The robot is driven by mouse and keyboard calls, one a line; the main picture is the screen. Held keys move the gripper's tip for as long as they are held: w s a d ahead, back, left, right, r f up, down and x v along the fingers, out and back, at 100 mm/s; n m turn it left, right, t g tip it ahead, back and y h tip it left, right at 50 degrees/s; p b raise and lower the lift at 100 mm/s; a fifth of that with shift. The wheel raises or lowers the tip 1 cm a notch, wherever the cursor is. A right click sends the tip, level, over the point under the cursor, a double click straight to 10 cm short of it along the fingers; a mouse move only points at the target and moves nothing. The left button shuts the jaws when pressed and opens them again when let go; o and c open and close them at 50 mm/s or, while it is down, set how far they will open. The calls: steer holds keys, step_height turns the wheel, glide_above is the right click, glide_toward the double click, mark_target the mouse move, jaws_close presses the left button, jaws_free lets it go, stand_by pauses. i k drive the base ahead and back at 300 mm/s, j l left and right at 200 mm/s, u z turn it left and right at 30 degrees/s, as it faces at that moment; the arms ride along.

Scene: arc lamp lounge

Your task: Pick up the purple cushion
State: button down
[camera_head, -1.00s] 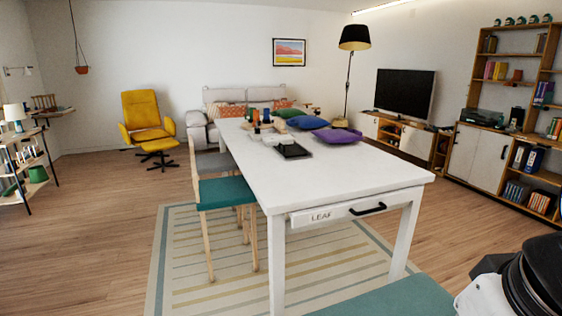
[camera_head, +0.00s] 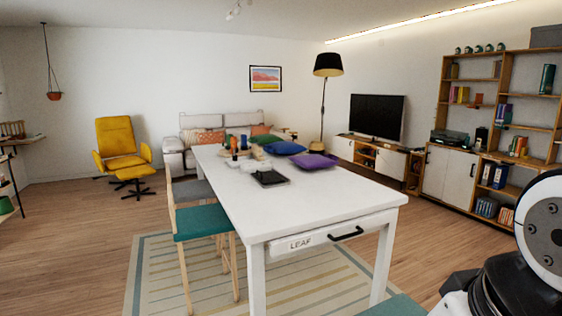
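The purple cushion (camera_head: 312,161) lies flat on the white table (camera_head: 325,205), near its right edge toward the far end. A blue cushion (camera_head: 284,148) lies just behind it to the left, and a green cushion (camera_head: 260,139) lies behind the blue one. Part of my arm shows large at the lower right, well apart from the cushion. My gripper's fingers do not show.
A black tray (camera_head: 269,178) and small items share the table top. A teal-seated chair (camera_head: 203,221) stands at the table's left side. A yellow armchair (camera_head: 120,146) stands at the back left. Shelves and a cabinet (camera_head: 449,176) line the right wall. Open floor lies left.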

mark_target(311, 160)
steer(key=i+l+z, duration=0.25)
steer(key=l+z, duration=0.2)
steer(key=l, duration=0.3)
steer(key=i+l+z, duration=0.45)
steer(key=l, duration=0.25)
steer(key=i+l+z, duration=1.05)
steer(key=i+z, duration=0.35)
steer(key=i+u, duration=0.3)
steer(key=i, duration=0.15)
steer(key=i+u, duration=0.35)
steer(key=i, duration=0.15)
steer(key=i+l+u, duration=0.3)
steer(key=i, duration=0.15)
steer(key=i+j+u, duration=0.2)
steer(key=i+u, duration=0.25)
steer(key=i+j+u, duration=0.1)
steer(key=i+u, duration=0.3)
steer(key=i+l+u, duration=0.1)
steer(key=i+u, duration=0.75)
steer(key=i+l+u, duration=0.2)
steer(key=i+u, duration=0.25)
steer(key=i, duration=0.2)
steer(key=i+l+u, duration=0.55)
steer(key=i+u, duration=0.25)
steer(key=i+l+u, duration=0.4)
steer(key=i, duration=0.15)
steer(key=i+l+u, duration=0.4)
steer(key=i, duration=0.2)
